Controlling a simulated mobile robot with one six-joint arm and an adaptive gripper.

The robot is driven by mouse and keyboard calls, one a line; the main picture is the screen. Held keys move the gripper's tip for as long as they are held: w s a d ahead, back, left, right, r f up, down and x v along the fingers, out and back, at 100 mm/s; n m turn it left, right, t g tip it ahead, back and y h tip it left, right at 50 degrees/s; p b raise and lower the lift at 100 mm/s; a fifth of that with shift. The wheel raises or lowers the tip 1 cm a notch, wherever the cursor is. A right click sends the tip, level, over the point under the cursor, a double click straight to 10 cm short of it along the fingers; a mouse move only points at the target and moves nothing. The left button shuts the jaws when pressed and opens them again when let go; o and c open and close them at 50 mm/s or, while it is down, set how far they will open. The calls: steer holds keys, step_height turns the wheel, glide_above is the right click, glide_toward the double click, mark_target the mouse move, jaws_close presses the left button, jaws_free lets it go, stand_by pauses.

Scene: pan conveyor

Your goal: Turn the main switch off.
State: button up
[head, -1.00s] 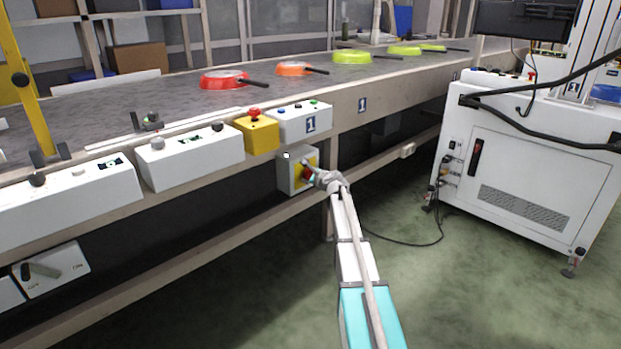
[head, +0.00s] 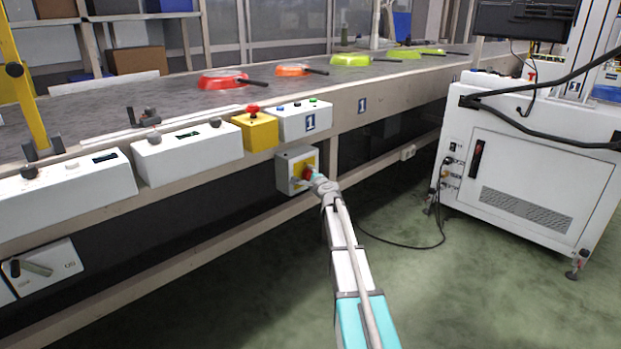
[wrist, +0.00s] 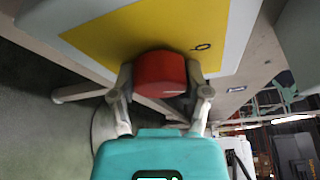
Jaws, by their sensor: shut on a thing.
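The main switch is a red knob (head: 307,172) on a yellow plate (head: 298,166) on the front of a grey box (head: 284,170) mounted below the conveyor edge. In the wrist view the red knob (wrist: 160,72) fills the space between the two fingers of my gripper (wrist: 160,84), one on each side of it. My gripper (head: 309,179) is shut on the knob. In the wrist view a small dark mark, like a 0, shows on the yellow plate (wrist: 120,40) to the right of the knob. The knob's exact turn angle is hard to tell.
The conveyor (head: 350,95) carries a red pan (head: 222,79), an orange pan (head: 293,70) and several green pans. A yellow box (head: 259,131) with a red button sits above the switch. A white cabinet (head: 530,170) stands right; green floor lies between.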

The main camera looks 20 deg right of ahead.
steer(key=shift+d+f+n+t+b, duration=0.1)
steer(key=shift+d+n+t+b, duration=0.1)
steer(key=shift+n+t+b, duration=0.85)
steer(key=shift+n, duration=1.05)
steer(key=o, duration=1.1)
steer(key=shift+o, duration=0.2)
steer(key=shift+a, duration=0.1)
steer(key=shift+s, duration=0.1)
